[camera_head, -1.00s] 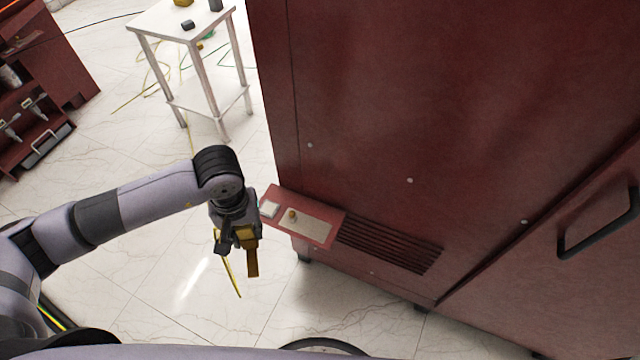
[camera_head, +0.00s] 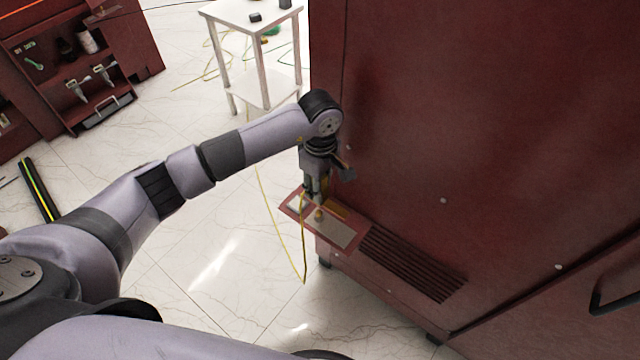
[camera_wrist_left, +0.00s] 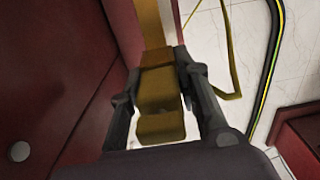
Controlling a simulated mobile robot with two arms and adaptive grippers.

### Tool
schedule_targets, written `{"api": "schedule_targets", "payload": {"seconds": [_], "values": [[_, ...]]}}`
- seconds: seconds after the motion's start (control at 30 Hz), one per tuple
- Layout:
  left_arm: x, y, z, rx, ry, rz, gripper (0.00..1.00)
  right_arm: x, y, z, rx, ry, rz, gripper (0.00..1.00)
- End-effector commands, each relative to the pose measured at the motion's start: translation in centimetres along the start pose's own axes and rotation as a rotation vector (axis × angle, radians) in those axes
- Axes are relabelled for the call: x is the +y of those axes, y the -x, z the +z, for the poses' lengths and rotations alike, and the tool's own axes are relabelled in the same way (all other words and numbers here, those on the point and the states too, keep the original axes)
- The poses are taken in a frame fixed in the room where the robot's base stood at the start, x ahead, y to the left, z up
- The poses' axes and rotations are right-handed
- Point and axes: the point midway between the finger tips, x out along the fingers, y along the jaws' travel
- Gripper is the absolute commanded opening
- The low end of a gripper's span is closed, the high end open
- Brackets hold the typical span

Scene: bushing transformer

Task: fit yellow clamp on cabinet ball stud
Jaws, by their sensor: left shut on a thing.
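My left gripper (camera_head: 317,186) is shut on the yellow clamp (camera_head: 338,210), just above the red ledge (camera_head: 291,209) on the cabinet (camera_head: 430,110). In the left wrist view the clamp (camera_wrist_left: 160,90) sits between the two dark fingers (camera_wrist_left: 165,92). The brass ball stud (camera_head: 319,215) stands on the ledge, right below the gripper. I cannot tell whether clamp and stud touch. The stud is not visible in the left wrist view. My right gripper is out of view.
A thin yellow cable (camera_head: 303,250) hangs from the gripper area toward the floor. The cabinet face is close on the right, with a vent grille (camera_head: 415,262). A white side table (camera_head: 250,50) stands behind. The marble floor to the left is mostly clear.

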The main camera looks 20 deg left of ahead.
Motion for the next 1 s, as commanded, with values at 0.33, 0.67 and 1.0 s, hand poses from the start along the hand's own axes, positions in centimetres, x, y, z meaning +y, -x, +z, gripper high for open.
{"api": "schedule_targets", "payload": {"seconds": [0.33,0.67,1.0], "values": [[0.0,-2.3,0.1,-0.002,0.0,0.001,0.02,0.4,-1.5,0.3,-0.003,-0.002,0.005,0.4],[0.0,-4.7,0.1,-0.001,-0.001,0.001,0.02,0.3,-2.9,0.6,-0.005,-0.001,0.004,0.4],[0.0,-5.0,0.0,0.0,-0.002,0.002,0.02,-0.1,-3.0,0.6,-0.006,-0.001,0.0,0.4]]}}
